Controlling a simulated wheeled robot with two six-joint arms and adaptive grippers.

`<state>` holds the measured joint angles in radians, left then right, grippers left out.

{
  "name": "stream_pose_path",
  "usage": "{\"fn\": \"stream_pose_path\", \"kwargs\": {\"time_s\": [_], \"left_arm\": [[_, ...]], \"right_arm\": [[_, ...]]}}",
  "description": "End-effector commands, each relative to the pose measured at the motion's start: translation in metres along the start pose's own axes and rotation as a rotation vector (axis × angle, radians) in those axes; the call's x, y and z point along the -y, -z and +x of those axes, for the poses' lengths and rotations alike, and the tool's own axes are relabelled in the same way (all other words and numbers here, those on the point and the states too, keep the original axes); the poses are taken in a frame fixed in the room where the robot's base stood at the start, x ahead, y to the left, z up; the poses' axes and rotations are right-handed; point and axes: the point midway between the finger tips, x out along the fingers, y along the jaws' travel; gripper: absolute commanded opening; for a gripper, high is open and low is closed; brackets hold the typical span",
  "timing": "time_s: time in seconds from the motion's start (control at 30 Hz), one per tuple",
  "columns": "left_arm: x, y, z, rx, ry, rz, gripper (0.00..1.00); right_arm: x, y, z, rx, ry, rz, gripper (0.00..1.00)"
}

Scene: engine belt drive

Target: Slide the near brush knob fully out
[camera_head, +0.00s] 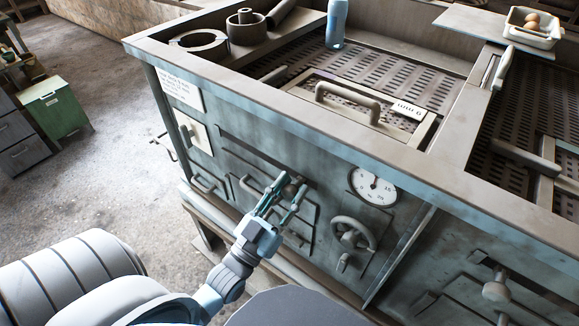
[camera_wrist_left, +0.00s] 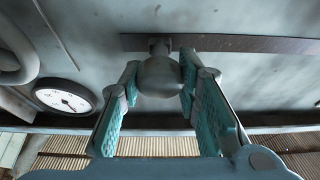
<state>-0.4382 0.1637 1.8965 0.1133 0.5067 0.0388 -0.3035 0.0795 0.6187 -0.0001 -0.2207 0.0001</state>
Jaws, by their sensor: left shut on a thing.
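A round grey brush knob (camera_head: 290,190) sits at the right end of a dark horizontal slot on the machine's front panel. In the left wrist view the knob (camera_wrist_left: 160,76) is on a short stem at the slot's end. My left gripper (camera_head: 284,190) has its teal fingers on either side of this knob, shut on it; they also show in the left wrist view (camera_wrist_left: 160,82). A second knob (camera_head: 496,291) on a slot stands on the panel at lower right, free of any gripper. The frames do not label which knob is the near one. My right gripper is out of view.
Right of the held knob are a dial gauge (camera_head: 372,186) and a handwheel (camera_head: 353,236). A switch plate (camera_head: 192,131) and hatch handles lie to the left. The machine's top rim (camera_head: 330,131) overhangs the panel. A green cabinet (camera_head: 55,107) stands on open floor at left.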

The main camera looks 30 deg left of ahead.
Motion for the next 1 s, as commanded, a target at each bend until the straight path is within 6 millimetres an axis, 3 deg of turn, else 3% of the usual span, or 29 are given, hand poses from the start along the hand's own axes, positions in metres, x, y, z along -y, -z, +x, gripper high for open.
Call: {"fn": "stream_pose_path", "kwargs": {"time_s": [0.5, 0.53, 0.63, 1.0], "left_arm": [[-0.0059, 0.0002, -0.0056, 0.002, 0.017, 0.008, 0.00], [-0.0059, 0.0001, -0.0057, 0.002, 0.017, 0.008, 0.33], [-0.0058, 0.0004, -0.0054, 0.001, 0.017, 0.008, 0.49], [-0.0055, 0.0010, -0.0109, 0.000, 0.018, 0.008, 0.49]], "right_arm": [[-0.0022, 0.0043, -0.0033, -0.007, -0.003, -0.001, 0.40], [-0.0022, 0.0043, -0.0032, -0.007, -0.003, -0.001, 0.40], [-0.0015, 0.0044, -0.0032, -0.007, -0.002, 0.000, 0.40], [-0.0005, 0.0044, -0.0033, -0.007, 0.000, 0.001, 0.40]]}}
